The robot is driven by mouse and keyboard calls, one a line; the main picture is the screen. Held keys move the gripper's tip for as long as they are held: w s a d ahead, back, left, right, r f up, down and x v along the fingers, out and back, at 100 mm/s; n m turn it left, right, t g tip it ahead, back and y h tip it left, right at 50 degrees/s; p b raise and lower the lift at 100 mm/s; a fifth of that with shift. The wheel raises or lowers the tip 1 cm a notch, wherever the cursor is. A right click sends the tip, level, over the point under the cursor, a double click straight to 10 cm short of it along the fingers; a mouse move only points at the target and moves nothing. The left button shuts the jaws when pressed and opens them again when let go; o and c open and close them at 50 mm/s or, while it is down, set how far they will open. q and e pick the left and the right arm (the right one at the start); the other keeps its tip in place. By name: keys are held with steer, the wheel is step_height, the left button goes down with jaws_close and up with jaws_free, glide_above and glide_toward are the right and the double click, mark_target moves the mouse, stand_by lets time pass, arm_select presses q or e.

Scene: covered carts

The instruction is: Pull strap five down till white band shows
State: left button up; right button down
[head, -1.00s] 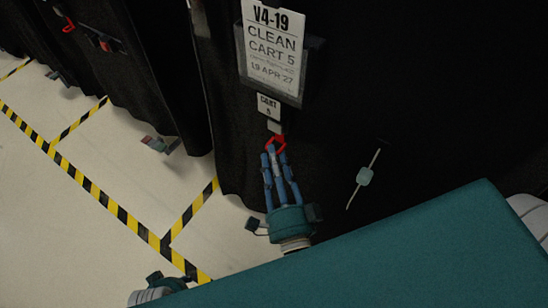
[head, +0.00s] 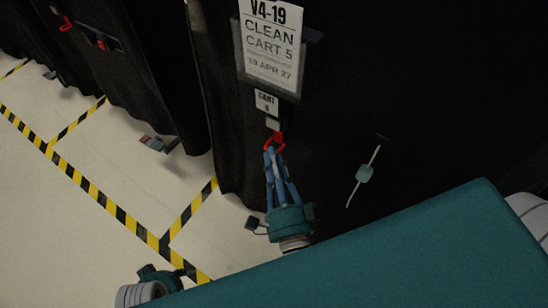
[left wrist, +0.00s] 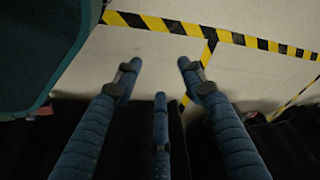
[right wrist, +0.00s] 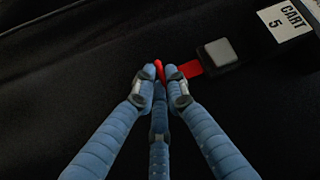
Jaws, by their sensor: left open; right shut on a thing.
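The cart 5 strap has a red pull loop (head: 276,141) hanging below a small light grey block and the "CART 5" tag (head: 266,102) on the black cover. My right gripper (head: 273,152) is shut on the red loop. In the right wrist view the fingertips (right wrist: 165,78) close on the red loop (right wrist: 191,69), whose strap runs to a grey-white square buckle (right wrist: 217,54). I see no clear white band on the strap. My left gripper (left wrist: 157,72) is open and empty, pointing at the floor; in the head view only part of it shows at the bottom left.
A "V4-19 CLEAN CART 5" sign (head: 270,45) hangs above the tag. A thin pale rod with a teal piece (head: 364,174) is on the cover at right. Another covered cart (head: 150,60) stands at left.

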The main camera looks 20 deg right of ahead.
arm_select(q)
steer(key=w+b+v, duration=0.1)
steer(key=b+v, duration=0.3)
steer(key=v, duration=0.6)
steer(key=shift+a+r+t, duration=0.15)
steer(key=shift+r+t, duration=0.15)
arm_select(e)
step_height(320, 180, down, 10)
steer(key=shift+a+r, duration=0.25)
steer(key=shift+a, duration=0.1)
arm_select(q)
steer(key=shift+w, duration=0.1)
arm_select(e)
steer(key=shift+s, duration=0.1)
steer(key=c, duration=2)
jaws_free()
arm_select(q)
steer(key=shift+a, duration=0.1)
arm_select(e)
steer(key=shift+o, duration=0.5)
steer(key=shift+r, duration=0.1)
steer(key=shift+d, duration=0.1)
steer(key=s+a+f, duration=0.1)
steer(key=s, duration=1)
steer(key=shift+s+a+f, duration=0.2)
steer(key=shift+s+f, duration=0.1)
steer(key=shift+s, duration=0.1)
steer(key=shift+w+a, duration=0.1)
